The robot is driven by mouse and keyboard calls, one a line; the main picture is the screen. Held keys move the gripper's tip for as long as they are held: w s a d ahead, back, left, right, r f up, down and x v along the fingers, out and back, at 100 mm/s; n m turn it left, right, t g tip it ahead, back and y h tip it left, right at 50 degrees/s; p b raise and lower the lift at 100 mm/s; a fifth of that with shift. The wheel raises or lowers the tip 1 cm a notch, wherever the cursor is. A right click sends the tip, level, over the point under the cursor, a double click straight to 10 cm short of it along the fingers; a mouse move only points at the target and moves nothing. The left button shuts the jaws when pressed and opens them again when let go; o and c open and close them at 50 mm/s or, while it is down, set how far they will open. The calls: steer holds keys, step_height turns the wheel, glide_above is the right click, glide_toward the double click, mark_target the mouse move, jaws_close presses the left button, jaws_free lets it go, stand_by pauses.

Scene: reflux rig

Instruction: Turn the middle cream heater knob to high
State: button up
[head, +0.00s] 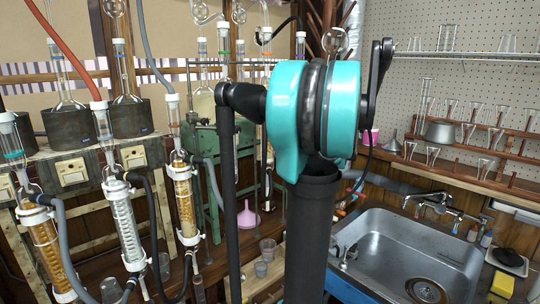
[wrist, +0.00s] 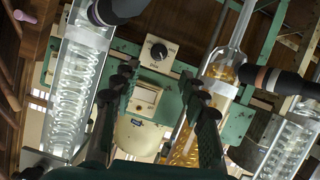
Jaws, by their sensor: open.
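In the wrist view, a black round knob (wrist: 158,52) sits on a pale dial plate with small markings. A cream heater housing (wrist: 139,135) with a recessed switch lies just below it. I cannot tell from this view whether this is the middle heater. My gripper (wrist: 160,80) is open, its two dark fingers apart and empty, with the knob beyond and between the tips, not touched. In the head view, cream heater fronts (head: 72,173) stand in a row at left under dark heating mantles (head: 73,127); their knobs are too small to read. My gripper is hidden there.
Glass coil condensers (wrist: 78,95) and an amber-filled glass column (wrist: 215,85) flank the gripper closely. Dark hoses cross nearby. In the head view, a metal sink (head: 400,250) is at right, and glassware crowds the left bench.

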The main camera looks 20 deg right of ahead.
steer(key=x, duration=0.9)
steer(key=shift+w, duration=0.3)
steer(key=shift+a+f, duration=0.1)
steer(key=shift+f, duration=0.05)
jaws_close()
